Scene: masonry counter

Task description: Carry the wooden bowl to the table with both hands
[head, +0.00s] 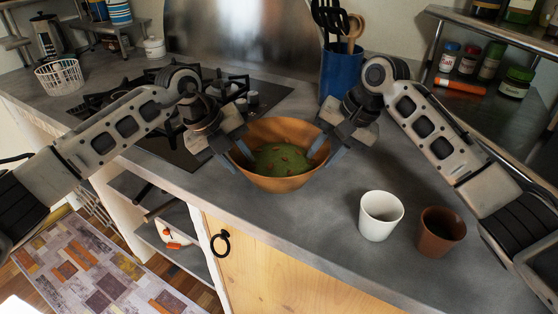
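The wooden bowl (275,182) stands upright on the grey counter, near its front edge and beside the hob. It holds a green filling with small reddish-brown bits. My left gripper (236,157) is at the bowl's left rim, with its fingers around the rim. My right gripper (328,154) is at the right rim in the same way. Whether either gripper's fingers press on the rim cannot be made out. I see no separate table in this view.
A white cup (380,216) and a brown cup (441,232) stand on the counter (310,228) right of the bowl. A blue utensil holder (342,75) is behind it, the black hob (170,140) to its left. A patterned rug (90,265) lies on the floor.

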